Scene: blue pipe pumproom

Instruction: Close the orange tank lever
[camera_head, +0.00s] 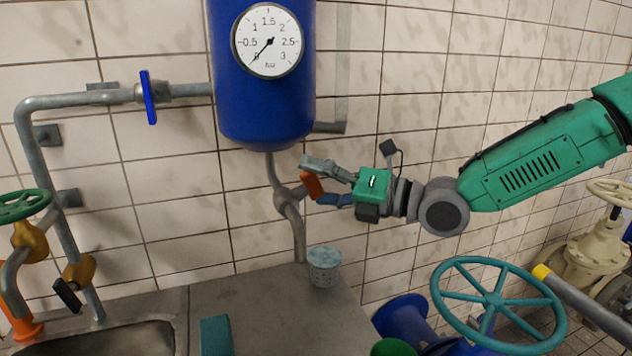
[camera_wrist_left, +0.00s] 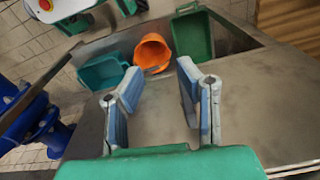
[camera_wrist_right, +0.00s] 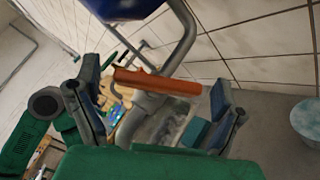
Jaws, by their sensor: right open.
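The orange tank lever (camera_head: 313,186) sits on the grey pipe valve (camera_head: 284,199) below the blue tank (camera_head: 264,85). It also shows in the right wrist view (camera_wrist_right: 158,82), where it lies across the gap between the fingers. My right gripper (camera_head: 318,180) reaches in from the right and is open, with one finger above the lever and one below its end. I cannot tell whether either finger touches the lever. My left gripper (camera_wrist_left: 158,100) is open and empty in its own wrist view, above a grey surface. It is outside the head view.
A strainer cup (camera_head: 324,267) stands on the grey counter (camera_head: 255,305) below the valve. A teal handwheel (camera_head: 495,304) stands at the lower right. A blue lever (camera_head: 148,97) is on the left pipe. Several bins, including an orange one (camera_wrist_left: 152,54), lie ahead of my left gripper.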

